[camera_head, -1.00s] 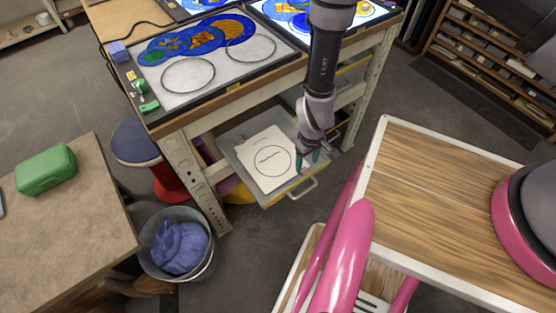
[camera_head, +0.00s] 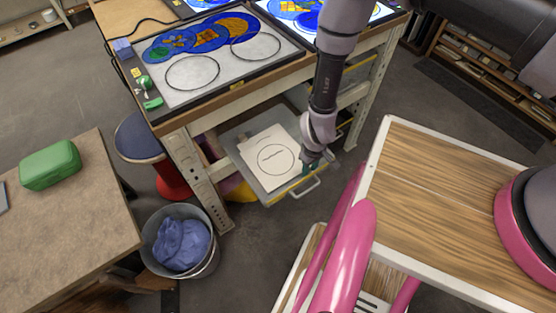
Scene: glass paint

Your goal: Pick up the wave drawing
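The wave drawing (camera_head: 271,160) is a white sheet with a black circle and a small wavy line in it. It lies flat in an open grey drawer (camera_head: 232,140) under the workbench. My gripper (camera_head: 309,170) points down at the right edge of the sheet, near the drawer's front right.
The workbench (camera_head: 235,97) above the drawer carries lit panels with blue and orange glass circles. A bucket with blue cloth (camera_head: 181,246) stands at lower left. A table with a green case (camera_head: 50,165) is at left. A wooden-topped cart (camera_head: 440,200) fills the right.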

